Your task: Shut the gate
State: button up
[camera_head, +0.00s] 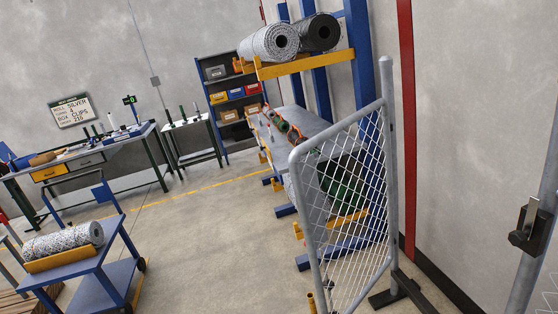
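The gate (304,235) is a chain-link panel in a rounded grey tube frame, right of the middle. Its far side meets an upright grey post (388,130) with a dark foot. The panel stands open, its near edge toward me and apart from the other grey post (545,190) at the right edge. That post carries a dark latch (530,229). A wide gap lies between the gate and the latch. My gripper is not in view.
Behind the gate stands a blue rack with mesh rolls (270,43) on yellow arms. A blue cart (85,262) with a patterned roll is at the lower left. A workbench (85,158) and shelf (228,100) are at the back. Floor between cart and gate is clear.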

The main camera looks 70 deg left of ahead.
aim_at(303, 173)
jog(key=u, duration=1.85)
